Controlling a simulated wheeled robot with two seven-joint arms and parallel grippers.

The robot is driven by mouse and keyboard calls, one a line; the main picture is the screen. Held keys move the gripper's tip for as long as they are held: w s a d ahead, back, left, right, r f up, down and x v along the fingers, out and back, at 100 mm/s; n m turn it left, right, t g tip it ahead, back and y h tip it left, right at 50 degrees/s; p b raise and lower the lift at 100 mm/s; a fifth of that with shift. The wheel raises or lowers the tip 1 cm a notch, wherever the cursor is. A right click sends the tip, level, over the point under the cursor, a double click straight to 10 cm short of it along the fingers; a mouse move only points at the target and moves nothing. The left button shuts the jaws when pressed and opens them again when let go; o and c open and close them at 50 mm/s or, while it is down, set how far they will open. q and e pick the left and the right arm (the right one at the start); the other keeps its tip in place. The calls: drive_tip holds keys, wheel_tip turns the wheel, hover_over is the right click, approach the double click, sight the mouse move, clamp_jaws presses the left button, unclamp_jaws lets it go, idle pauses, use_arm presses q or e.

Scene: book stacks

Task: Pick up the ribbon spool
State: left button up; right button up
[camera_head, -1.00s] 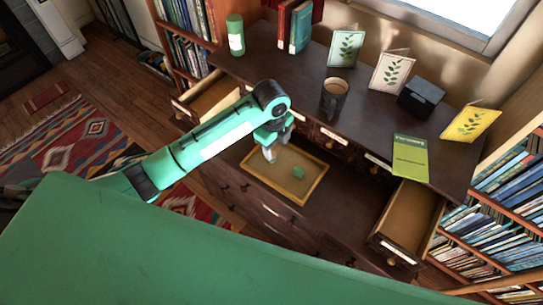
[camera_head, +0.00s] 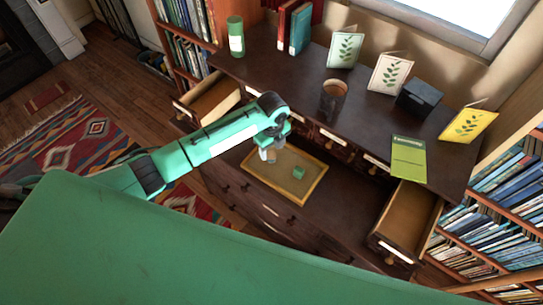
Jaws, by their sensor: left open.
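A small green object (camera_head: 298,172), likely the ribbon spool, lies in a shallow yellow-rimmed tray (camera_head: 315,189) on the lower dark wood surface. It is too small to make out in detail. My left gripper (camera_head: 267,156) is open and points down over the tray's left part. It is a little to the left of the green object and apart from it. My right gripper does not show.
The upper desk surface holds a brown mug (camera_head: 332,98), a green bottle (camera_head: 236,37), a dark box (camera_head: 419,96), a green booklet (camera_head: 408,158) and upright cards. Open drawers jut out at left (camera_head: 207,99) and right (camera_head: 406,222).

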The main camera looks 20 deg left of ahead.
sight(272, 155)
use_arm(q)
drive_tip(key=shift+a+f+p, duration=0.1)
drive_tip(key=shift+f+p, duration=0.35)
drive_tip(key=shift+f, duration=1.8)
drive_tip(key=shift+w, duration=0.1)
drive_tip(key=c, duration=1)
drive_tip(key=shift+r, duration=0.1)
